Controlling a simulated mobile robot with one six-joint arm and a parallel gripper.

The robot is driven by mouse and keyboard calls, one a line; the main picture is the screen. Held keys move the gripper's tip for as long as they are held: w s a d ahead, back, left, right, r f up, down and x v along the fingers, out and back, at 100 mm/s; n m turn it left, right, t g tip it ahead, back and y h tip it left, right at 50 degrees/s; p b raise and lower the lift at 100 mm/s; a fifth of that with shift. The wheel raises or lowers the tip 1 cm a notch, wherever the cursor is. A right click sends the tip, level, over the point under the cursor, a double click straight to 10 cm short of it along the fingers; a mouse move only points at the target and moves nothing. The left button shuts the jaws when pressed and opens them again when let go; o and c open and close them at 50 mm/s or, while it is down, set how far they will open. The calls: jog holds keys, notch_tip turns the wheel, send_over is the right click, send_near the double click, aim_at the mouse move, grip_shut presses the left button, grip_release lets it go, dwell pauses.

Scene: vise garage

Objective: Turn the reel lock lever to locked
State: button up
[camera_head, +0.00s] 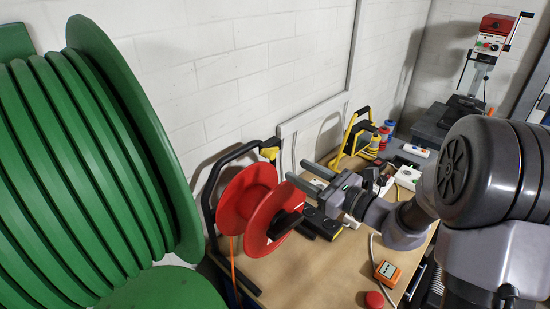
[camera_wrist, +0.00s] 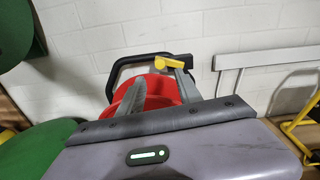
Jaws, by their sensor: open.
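A red cable reel (camera_head: 260,205) stands on the bench in a black tube frame (camera_head: 215,180). A yellow lever (camera_head: 268,153) sits at the end of the frame's top bar. In the wrist view the yellow lever (camera_wrist: 170,63) lies roughly level, its left end lower, above the red reel (camera_wrist: 158,92). My gripper (camera_head: 297,171) is open, with its two grey fingers pointing toward the lever from the right. In the wrist view my gripper (camera_wrist: 160,76) has the lever just beyond its fingertips, nearer the right finger. Nothing is between the fingers. I cannot tell whether they touch the lever.
A large green drum (camera_head: 75,165) fills the left side. A yellow-framed reel (camera_head: 355,140) stands behind my arm. An orange box (camera_head: 387,272) and a red round object (camera_head: 374,299) lie on the bench (camera_head: 325,270). A white block wall (camera_head: 225,75) is behind.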

aim_at(273, 157)
jog(key=x, duration=0.9)
grip_shut()
